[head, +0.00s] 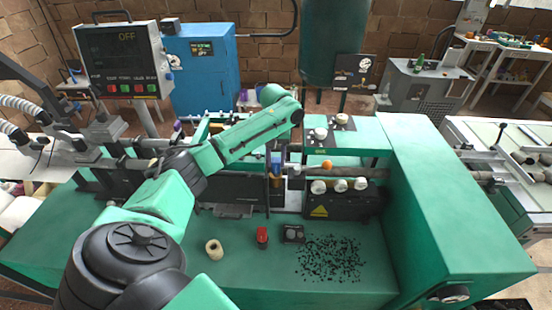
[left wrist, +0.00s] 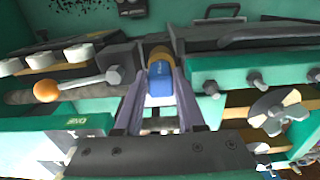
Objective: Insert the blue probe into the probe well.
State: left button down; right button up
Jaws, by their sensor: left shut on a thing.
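The blue probe (left wrist: 160,80) is between the two fingers of my left gripper (left wrist: 159,92) in the left wrist view. It also shows as a small blue block (head: 276,158) in the head view, above the dark gap in the green machine. My left gripper (head: 277,163) is shut on it, pointing down. A brown-orange ring or collar (left wrist: 158,53) shows at the probe's far end; I cannot tell whether it is part of the probe or the well's rim. The inside of the well is hidden. My right gripper is not in view.
An orange ball-ended lever (head: 327,164) and white knobs (head: 318,187) stand close to the right of the gripper. On the green bench in front lie a yellowish roll (head: 214,249), a red-topped container (head: 262,237), a dark box (head: 293,234) and scattered black bits (head: 330,260).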

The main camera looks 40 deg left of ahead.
pick_arm(q)
jog(key=shift+f, duration=0.3)
jog(key=shift+c, duration=2.1)
grip_release()
jog(key=shift+w+r+p, duration=0.15)
jog(key=shift+r+p, duration=0.4)
jog(key=shift+r, duration=2.15)
